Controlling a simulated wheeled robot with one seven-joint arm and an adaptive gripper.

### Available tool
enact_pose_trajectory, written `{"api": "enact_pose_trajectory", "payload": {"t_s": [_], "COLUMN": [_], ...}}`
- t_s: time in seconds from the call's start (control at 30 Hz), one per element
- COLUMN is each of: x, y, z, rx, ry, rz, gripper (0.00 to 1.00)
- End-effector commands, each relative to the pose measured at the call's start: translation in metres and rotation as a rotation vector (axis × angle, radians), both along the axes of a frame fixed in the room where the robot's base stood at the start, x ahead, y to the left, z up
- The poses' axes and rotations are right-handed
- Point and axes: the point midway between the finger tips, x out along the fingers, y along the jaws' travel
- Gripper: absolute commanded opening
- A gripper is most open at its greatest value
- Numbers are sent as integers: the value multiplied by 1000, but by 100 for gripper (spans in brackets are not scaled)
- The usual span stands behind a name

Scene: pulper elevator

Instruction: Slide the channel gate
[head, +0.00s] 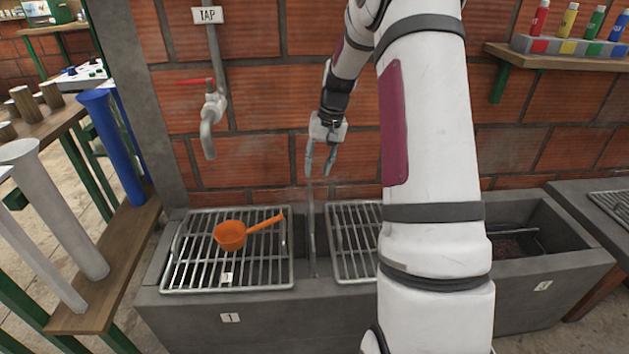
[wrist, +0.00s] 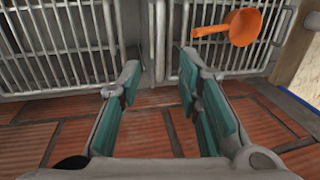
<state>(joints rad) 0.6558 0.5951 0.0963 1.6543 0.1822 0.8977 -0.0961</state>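The channel gate (head: 311,232) looks like a narrow upright metal strip between the two grates over the grey trough, rising above their level. In the wrist view the gate (wrist: 160,40) is a light grey upright between the barred grates, beyond the fingertips. My gripper (head: 320,172) points down in front of the brick wall, above the gate's top. It also shows in the wrist view (wrist: 160,88), with its teal-padded fingers apart and nothing between them. Whether a finger touches the gate is not clear.
An orange ladle (head: 231,236) lies on the left grate (head: 177,283); the right grate (head: 343,252) is partly behind my arm. A tap (head: 213,108) hangs on the wall left of my gripper. Blue and white tubes (head: 112,145) lean at the left.

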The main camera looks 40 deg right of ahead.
Motion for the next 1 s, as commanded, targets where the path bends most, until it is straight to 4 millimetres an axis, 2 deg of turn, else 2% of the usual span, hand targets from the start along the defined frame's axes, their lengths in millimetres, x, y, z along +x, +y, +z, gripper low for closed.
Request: {"api": "enact_pose_trajectory", "payload": {"t_s": [0.1, 0.3, 0.9, 1.0], "x": [-1, -4, -4, -6], "y": [-4, -6, -5, 2], "z": [19, 34, 36, 43], "rx": [-2, -1, 0, -5], "ry": [-3, -1, 0, 0], "rz": [-1, 0, 0, 13], "gripper": [32, 32, 32, 32]}}
